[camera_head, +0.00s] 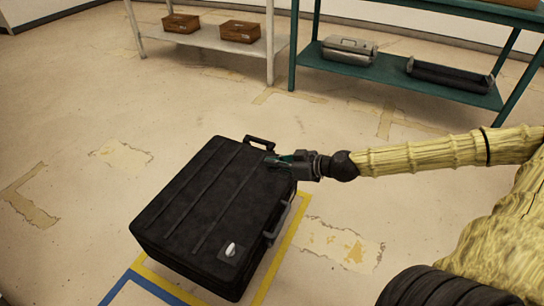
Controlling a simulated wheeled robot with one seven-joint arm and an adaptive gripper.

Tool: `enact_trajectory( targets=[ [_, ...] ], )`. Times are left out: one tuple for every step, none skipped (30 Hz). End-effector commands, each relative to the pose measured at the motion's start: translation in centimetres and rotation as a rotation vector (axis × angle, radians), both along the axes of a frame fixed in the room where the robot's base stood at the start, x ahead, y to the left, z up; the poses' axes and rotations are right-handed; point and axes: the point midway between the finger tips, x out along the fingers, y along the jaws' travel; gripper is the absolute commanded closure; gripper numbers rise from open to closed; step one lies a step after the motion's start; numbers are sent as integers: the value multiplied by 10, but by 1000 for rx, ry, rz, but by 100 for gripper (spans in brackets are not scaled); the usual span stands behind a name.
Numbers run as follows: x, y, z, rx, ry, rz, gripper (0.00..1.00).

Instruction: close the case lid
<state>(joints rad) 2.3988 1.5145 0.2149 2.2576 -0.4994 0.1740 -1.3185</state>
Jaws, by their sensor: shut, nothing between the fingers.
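A large black case (205,215) lies on the floor in the lower middle of the head view. Its lid looks down flat on the body, though the seam on the right side is hard to make out. A handle (276,222) shows on its right side and another (259,143) at its far end. A small silvery piece (231,250) sits on top near the front right corner. My gripper (275,163) is shut and empty, over or against the lid near its far right corner. I cannot tell whether it touches.
Yellow (287,245) and blue (118,287) tape lines mark the floor around the case. A pale shelf (215,42) with two wooden boxes and a teal shelf (400,82) with metal items stand at the back. The floor to the left is clear.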

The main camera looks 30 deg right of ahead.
Motion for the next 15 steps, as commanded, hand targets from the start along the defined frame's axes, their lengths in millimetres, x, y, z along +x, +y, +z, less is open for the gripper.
enact_trajectory(
  targets=[
    [-5, -3, -11, 2, 2, -3, 100],
    [-7, -5, -16, 2, 2, -3, 100],
    [-11, -8, -24, 3, 2, -2, 100],
    [-14, -9, -30, 4, 2, -3, 100],
    [-16, -11, -36, 3, 2, -2, 100],
    [-20, -13, -44, 3, 3, -3, 100],
    [-22, -15, -49, 2, 2, -3, 100],
    [-24, -16, -55, 2, 2, -3, 100],
    [-27, -18, -63, 2, 2, -3, 100],
    [-29, -20, -69, 2, 1, -2, 100],
    [-31, -21, -75, 2, 1, -3, 100],
    [-34, -23, -82, 2, 1, -3, 100],
    [-36, -24, -88, 2, 1, -3, 100],
    [-37, -25, -94, 2, 1, -3, 100],
    [-40, -26, -102, 1, 2, -2, 100]
  ],
)
